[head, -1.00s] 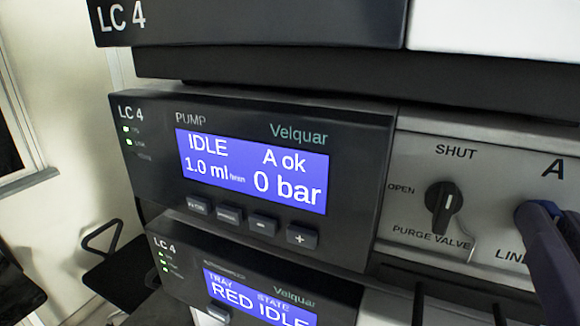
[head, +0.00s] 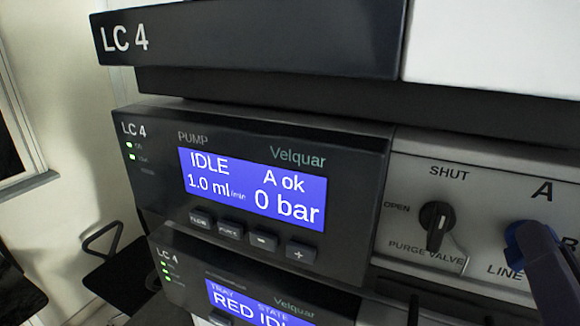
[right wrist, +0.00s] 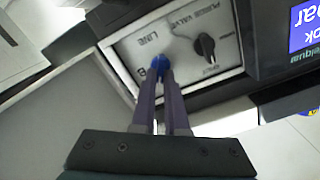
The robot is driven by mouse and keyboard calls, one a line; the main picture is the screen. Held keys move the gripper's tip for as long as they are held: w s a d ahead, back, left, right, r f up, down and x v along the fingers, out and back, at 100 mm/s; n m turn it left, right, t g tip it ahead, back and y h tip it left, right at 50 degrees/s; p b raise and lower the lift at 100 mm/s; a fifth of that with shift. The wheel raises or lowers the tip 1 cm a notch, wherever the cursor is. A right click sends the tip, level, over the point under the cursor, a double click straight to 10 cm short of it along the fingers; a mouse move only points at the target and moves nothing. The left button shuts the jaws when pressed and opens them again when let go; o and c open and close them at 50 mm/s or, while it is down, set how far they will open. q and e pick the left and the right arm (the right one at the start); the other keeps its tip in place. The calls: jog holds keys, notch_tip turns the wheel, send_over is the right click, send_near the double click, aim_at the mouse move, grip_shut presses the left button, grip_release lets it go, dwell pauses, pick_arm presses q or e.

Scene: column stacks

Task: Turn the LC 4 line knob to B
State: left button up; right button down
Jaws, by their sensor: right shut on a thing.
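The LC 4 line knob (head: 514,243) is blue and sits at the right end of the pump's panel, above the LINE label. The letter A (head: 541,191) is above it, and a partly visible B (head: 570,243) is to its right. My right gripper (head: 527,240) is shut on the knob and hides much of it, so I cannot tell exactly where its pointer is. In the right wrist view the fingers (right wrist: 161,80) reach to the blue knob (right wrist: 151,62), close to the B label. My left gripper is not in view.
The black purge valve knob (head: 437,221) is just left of the line knob. The pump display (head: 255,190) reads IDLE, A ok, 0 bar. The upper LC 4 module (head: 250,45) overhangs above, and another module with a display (head: 260,305) is below.

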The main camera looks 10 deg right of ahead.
jog(key=shift+s+d+f+m+b, duration=0.15)
jog(key=shift+m+b, duration=0.25)
jog(key=shift+m, duration=1.55)
jog(key=shift+w+f+m+b, duration=0.15)
jog(key=shift+m+b, duration=0.2)
jog(key=shift+m, duration=1.55)
jog(key=shift+s+d+f+m+b, duration=0.15)
jog(key=shift+m+b, duration=0.25)
jog(key=shift+m, duration=1.55)
jog(key=shift+a+m, duration=0.1)
jog(key=shift+m, duration=0.2)
jog(key=c, duration=0.9)
grip_release()
jog(key=shift+c, duration=0.2)
jog(key=shift+r, duration=0.1)
